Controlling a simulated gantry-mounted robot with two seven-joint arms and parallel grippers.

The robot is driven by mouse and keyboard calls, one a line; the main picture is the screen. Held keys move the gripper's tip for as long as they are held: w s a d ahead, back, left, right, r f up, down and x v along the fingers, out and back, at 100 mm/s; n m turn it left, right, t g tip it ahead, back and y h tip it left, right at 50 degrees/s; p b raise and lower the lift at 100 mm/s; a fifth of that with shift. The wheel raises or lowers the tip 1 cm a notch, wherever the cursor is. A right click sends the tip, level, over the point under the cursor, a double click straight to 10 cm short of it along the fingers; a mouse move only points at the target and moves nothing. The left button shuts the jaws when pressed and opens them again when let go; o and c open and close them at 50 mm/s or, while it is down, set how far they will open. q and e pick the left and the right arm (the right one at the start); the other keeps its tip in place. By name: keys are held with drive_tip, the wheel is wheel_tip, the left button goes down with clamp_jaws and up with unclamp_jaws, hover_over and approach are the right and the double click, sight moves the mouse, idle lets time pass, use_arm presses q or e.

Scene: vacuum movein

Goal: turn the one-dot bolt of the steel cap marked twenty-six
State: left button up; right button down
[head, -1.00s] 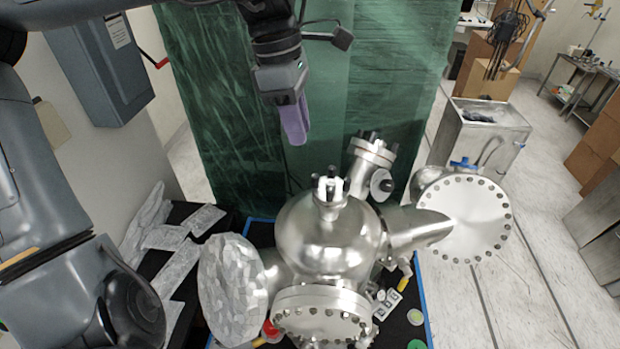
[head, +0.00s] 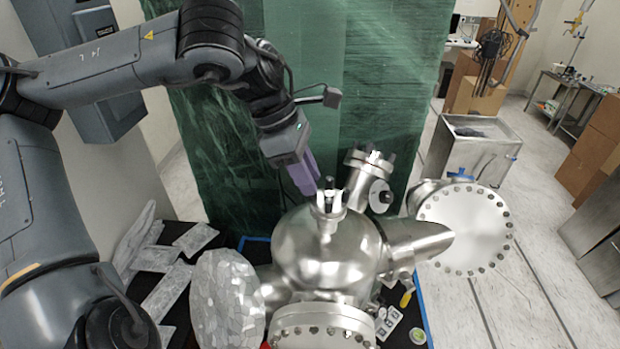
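A steel vacuum chamber (head: 322,252) stands on the table in the head view, with several flanges and ports. A small upright port (head: 329,200) with bolts tops its dome. A tilted port (head: 368,173) with bolts rises behind it. A large round bolted flange (head: 464,228) is on the right and another bolted flange (head: 322,330) is at the front. The number twenty-six and the dot marks are too small to read. My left gripper (head: 306,181), with purple fingers, hangs just up and left of the upright port; its finger gap cannot be made out. My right gripper is not in view.
A foil-covered flange (head: 226,300) juts from the chamber's front left. Crumpled foil sheets (head: 165,258) lie on the black table at left. Small labelled pieces (head: 388,322) lie right of the chamber. A green curtain (head: 385,75) hangs behind.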

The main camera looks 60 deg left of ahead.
use_arm(q)
drive_tip(key=shift+x, duration=0.8)
clamp_jaws()
drive_tip(key=shift+n+t+y+b, duration=0.3)
drive_tip(key=shift+n, duration=0.6)
drive_tip(key=shift+n+y, duration=0.3)
drive_tip(key=shift+n, duration=0.3)
